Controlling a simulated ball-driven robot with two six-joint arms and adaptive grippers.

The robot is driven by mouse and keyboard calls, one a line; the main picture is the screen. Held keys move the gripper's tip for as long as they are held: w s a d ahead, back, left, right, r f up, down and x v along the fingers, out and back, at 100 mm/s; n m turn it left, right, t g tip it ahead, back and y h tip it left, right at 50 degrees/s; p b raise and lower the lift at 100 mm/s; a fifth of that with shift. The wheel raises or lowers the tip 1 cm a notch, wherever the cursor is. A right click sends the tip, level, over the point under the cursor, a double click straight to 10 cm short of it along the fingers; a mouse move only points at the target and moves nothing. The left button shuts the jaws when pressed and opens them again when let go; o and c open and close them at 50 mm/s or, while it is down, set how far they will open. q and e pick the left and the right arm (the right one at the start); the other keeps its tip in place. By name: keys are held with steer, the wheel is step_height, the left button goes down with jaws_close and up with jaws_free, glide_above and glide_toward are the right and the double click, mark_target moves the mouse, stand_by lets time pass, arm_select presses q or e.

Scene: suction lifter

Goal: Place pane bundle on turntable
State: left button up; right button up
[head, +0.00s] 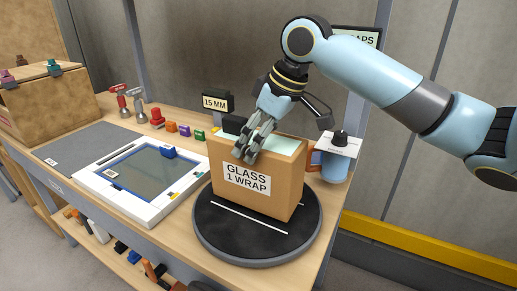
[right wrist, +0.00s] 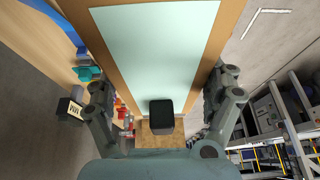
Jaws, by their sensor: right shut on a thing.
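The pane bundle (head: 255,188) is an upright brown wrapped block with a pale green top, labelled "GLASS 1 WRAP". It is over the round black turntable (head: 218,234), its lower edge within the disc. It looks to rest on it, though a tiny gap cannot be ruled out. My right gripper (head: 252,150) reaches down from above, shut on the bundle's upper part. In the right wrist view the gripper's fingers (right wrist: 163,98) lie on both sides of the bundle (right wrist: 155,50). The bundle's far side is hidden. My left gripper is not in view.
A white-framed tray (head: 140,209) with a dark glass panel lies left of the turntable. A "15 MM" sign (head: 215,103) and small coloured blocks stand behind. A wooden box (head: 45,100) is far left.

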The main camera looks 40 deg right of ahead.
step_height(320, 180, down, 2)
steer(key=o, duration=1.5)
steer(key=shift+f, duration=0.1)
steer(key=p+v, duration=0.1)
steer(key=v, duration=0.9)
steer(key=shift+p+v, duration=0.5)
steer(key=shift+v, duration=0.55)
steer(key=shift+w+a, duration=0.1)
